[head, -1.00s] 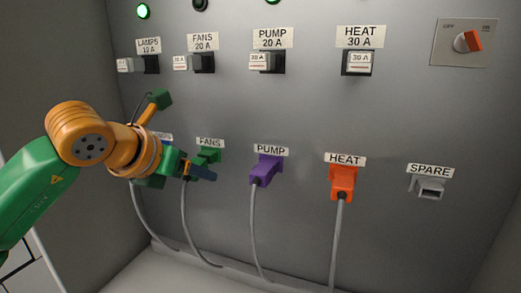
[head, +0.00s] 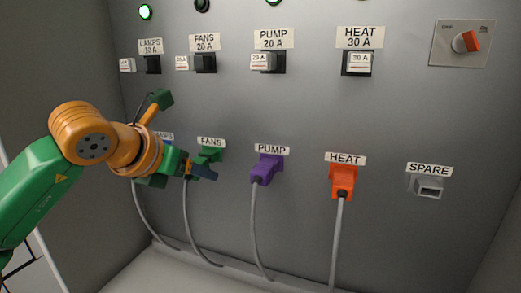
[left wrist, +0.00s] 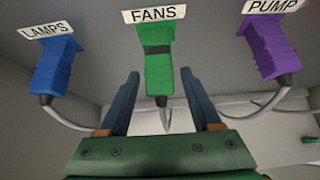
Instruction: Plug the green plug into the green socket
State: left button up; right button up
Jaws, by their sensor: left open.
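The green plug (left wrist: 159,80) hangs below the FANS label on the wall panel, with a grey cable from its lower end. The green socket (left wrist: 159,33) is directly above it, and a dark band shows between the two. I cannot tell how deep the plug sits. My left gripper (left wrist: 160,74) is open, with one finger on each side of the plug's lower part and gaps visible on both sides. In the head view the left gripper (head: 205,170) partly covers the green plug and socket (head: 210,155). My right gripper is in neither view.
A blue plug (left wrist: 58,65) under LAMPS and a purple plug (left wrist: 268,47) under PUMP flank the green one. An orange plug (head: 342,180) and an empty grey SPARE socket (head: 428,188) are farther right. Grey cables hang below; fuses and a switch (head: 466,42) sit above.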

pick_arm(q)
jog(key=c, duration=0.9)
jog(key=shift+s+a+f+b, duration=0.1)
jog(key=shift+s+f+b, duration=0.15)
jog(key=shift+b, duration=0.15)
jog(key=shift+c, duration=0.2)
jog(key=s+b, duration=0.1)
jog(key=s+a+b, duration=0.1)
jog(key=s, duration=0.1)
jog(key=s+b, duration=0.1)
jog(key=b, duration=0.1)
jog(key=shift+s+a+f, duration=0.4)
